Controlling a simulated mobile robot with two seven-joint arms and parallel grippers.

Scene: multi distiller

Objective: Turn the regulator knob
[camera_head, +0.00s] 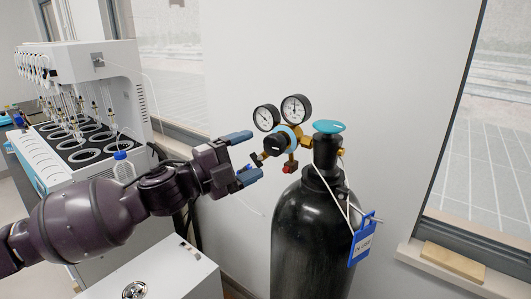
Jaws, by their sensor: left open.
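The gas regulator with two round gauges (295,109) is mounted on a black gas cylinder (305,230). Its black regulator knob (277,144) is at the front below the gauges. A teal valve handwheel (329,127) tops the cylinder. My left gripper (247,157) has blue-tipped fingers pointing right toward the regulator. My right gripper is not in view.
A white multi distiller (95,65) with several round heating wells stands at the left. A white cabinet (165,275) is at the bottom. A blue tag (362,240) hangs from the cylinder. A window sill (450,268) is at the right.

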